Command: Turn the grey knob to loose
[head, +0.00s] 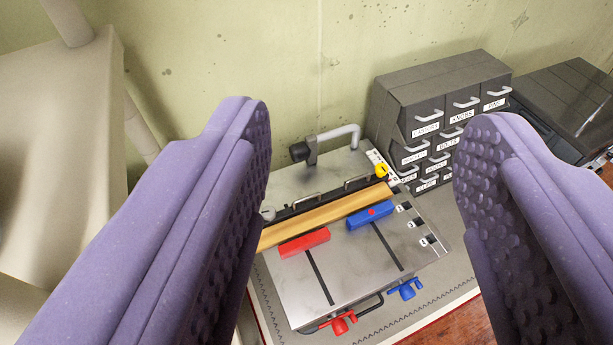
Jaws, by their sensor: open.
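A metal clamping fixture (345,262) lies on the bench below and ahead of my gripper (366,120). A small grey round part (268,213), which looks like the grey knob, sits at the fixture's left edge by the end of the wooden bar (330,213). It is partly hidden by my left finger, and its setting cannot be read. My gripper is open and empty, its purple padded fingers wide apart on both sides of the fixture. I cannot tell that either finger touches anything.
A red block (304,243) and a blue block (370,215) lie against the bar. A red knob (340,323), a blue knob (407,289) and a yellow knob (381,170) are on the fixture. A labelled drawer cabinet (440,85) stands behind right, near the wall.

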